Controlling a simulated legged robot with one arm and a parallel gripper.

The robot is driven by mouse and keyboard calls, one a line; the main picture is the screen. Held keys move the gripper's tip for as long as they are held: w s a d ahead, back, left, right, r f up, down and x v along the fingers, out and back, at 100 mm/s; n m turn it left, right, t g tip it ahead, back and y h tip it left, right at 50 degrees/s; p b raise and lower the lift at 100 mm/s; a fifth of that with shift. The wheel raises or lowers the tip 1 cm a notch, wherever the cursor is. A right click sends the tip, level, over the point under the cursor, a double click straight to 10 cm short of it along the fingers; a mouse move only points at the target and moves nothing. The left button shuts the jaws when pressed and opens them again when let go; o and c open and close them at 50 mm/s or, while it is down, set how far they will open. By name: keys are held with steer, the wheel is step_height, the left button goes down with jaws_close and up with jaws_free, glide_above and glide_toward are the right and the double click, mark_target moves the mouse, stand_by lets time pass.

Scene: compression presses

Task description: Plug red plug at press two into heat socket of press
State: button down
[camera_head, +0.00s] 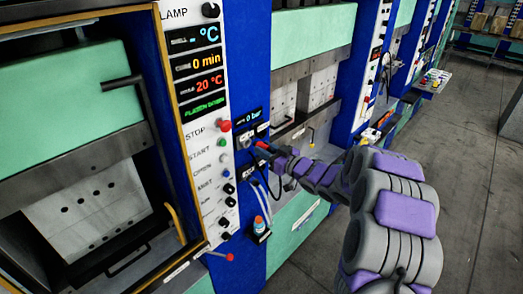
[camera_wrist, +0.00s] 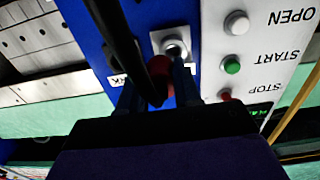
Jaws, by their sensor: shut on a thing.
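The red plug (camera_wrist: 160,66) is between the dark fingers of my gripper (camera_wrist: 157,88) in the wrist view, with its black cable (camera_wrist: 118,35) looping in front. A silver socket (camera_wrist: 174,46) on a square plate in the blue panel lies just beyond the plug; the cable and plug partly cover this area. I cannot tell whether the plug tip touches the socket. In the head view my gripper (camera_head: 271,153) is shut on the red plug (camera_head: 262,145), close to the blue column below the "0 bar" display (camera_head: 252,117). Its fingertips are small there.
A white control panel (camera_head: 207,120) with displays, a red stop button (camera_head: 224,126) and other buttons stands left of my gripper. A bottle (camera_head: 259,225) sits in a holder below. The open press (camera_head: 90,215) is at left. Grey floor (camera_head: 470,200) is clear at right.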

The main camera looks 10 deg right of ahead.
steer(key=shift+d, duration=0.25)
steer(key=shift+w+a, duration=0.2)
steer(key=shift+a, duration=0.85)
steer(key=shift+w+d, duration=0.3)
steer(key=shift+d, duration=0.05)
steer(key=shift+w+p, duration=0.2)
steer(key=shift+p, duration=0.1)
steer(key=shift+s+a, duration=0.2)
steer(key=shift+a, duration=0.1)
steer(key=shift+s+d, duration=0.1)
steer(key=shift+d, duration=0.05)
steer(key=shift+s+a, duration=0.3)
steer(key=shift+a, duration=0.2)
stand_by(0.6)
